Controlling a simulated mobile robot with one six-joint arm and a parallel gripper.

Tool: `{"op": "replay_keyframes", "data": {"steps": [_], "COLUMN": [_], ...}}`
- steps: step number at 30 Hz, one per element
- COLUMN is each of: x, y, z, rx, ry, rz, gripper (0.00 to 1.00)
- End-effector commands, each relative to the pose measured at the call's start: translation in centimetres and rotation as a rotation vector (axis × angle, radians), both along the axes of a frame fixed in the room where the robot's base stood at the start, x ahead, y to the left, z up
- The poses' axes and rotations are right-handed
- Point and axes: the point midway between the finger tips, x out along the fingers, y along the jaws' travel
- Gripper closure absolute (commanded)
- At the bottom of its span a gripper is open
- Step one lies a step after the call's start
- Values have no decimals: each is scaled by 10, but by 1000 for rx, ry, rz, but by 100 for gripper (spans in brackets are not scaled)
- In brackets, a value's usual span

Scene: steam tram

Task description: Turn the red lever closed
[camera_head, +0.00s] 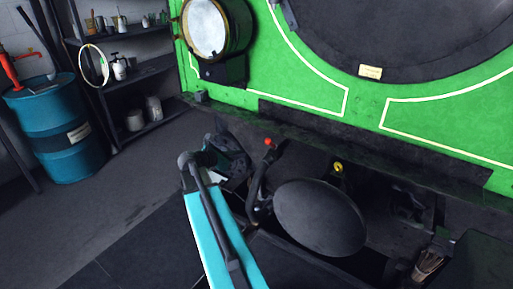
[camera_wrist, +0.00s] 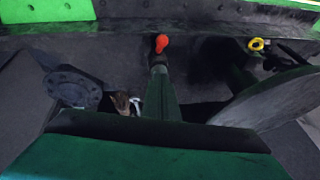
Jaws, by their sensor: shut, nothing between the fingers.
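The red lever (camera_head: 268,142) shows in the head view as a red knob on a dark, curved stem, below the green front of the tram. In the wrist view its red knob (camera_wrist: 161,43) is near the top middle, and the stem below it is partly hidden. My gripper (camera_wrist: 160,74) is shut and empty, pointing toward the lever from below in the wrist view. The fingertips look close below the knob, but I cannot tell whether they touch the stem. In the head view my wrist is just left of the lever.
A yellow-knobbed lever (camera_head: 338,167) stands to the right of the red one. A large dark round disc (camera_head: 320,217) sits low in front, close to the red lever's stem.

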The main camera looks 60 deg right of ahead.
Motion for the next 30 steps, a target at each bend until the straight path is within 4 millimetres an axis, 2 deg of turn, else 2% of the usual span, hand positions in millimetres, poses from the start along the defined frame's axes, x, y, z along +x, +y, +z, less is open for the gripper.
{"op": "replay_keyframes", "data": {"steps": [5, 11, 27, 30], "x": [-1, -3, -13, -16], "y": [-6, -24, -94, -106], "z": [-2, -9, -38, -29], "rx": [1, 1, 1, 1], "ry": [0, 0, 0, -2], "rz": [-1, -2, -2, -1], "gripper": [100, 100, 100, 100]}}
